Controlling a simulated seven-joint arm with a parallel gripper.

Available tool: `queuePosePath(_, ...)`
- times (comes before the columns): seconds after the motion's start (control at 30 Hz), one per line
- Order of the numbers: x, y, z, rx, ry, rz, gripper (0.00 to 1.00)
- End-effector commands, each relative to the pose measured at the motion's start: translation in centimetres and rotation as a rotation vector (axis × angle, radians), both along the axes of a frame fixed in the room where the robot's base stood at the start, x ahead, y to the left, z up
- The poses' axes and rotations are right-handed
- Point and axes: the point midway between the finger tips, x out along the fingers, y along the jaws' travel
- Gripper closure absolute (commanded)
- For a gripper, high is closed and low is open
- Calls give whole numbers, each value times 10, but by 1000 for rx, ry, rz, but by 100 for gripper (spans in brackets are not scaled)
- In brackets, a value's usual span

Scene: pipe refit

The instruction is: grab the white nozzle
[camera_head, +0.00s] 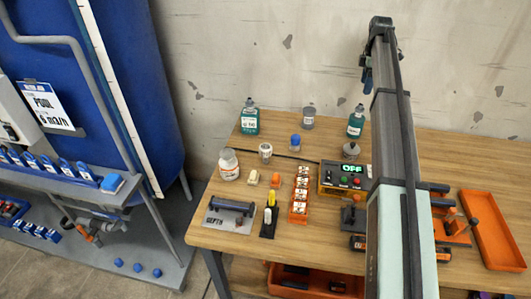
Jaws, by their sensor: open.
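A small white upright piece (268,216), which looks like the white nozzle, stands in a black holder (266,232) at the front left of the wooden table. A yellow piece (271,198) stands just behind it in the same holder. A cream-white piece (253,177) lies farther back, and its exact shape is too small to tell. My gripper (366,76) is at the far end of my raised arm, high against the wall. It is open and well away from the white piece. Its fingers are small and partly hidden by the arm.
A grey plate with a dark pipe (233,208) lies left of the holder. An orange rack (299,205) and a box reading OFF (342,180) stand to its right. Several bottles line the back. An orange tray (493,232) is at right. My arm hides some table.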

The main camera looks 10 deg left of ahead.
Motion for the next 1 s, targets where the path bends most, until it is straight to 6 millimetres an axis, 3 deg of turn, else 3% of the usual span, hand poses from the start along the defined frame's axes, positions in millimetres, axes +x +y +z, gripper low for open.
queuePosePath(0.17, 0, 22, 0, 0, 0, 24, 19)
queuePosePath(0.27, -1, 61, -3, 0, 3, 67, 19)
queuePosePath(0.37, -15, 114, -11, 0, 10, 125, 19)
queuePosePath(0.5, -65, 182, -30, 0, 21, 209, 19)
queuePosePath(0.7, -152, 248, -58, 27, 19, 309, 19)
queuePosePath(0.83, -206, 275, -76, 62, -7, 313, 19)
queuePosePath(1.0, -260, 285, -93, 129, -62, 172, 19)
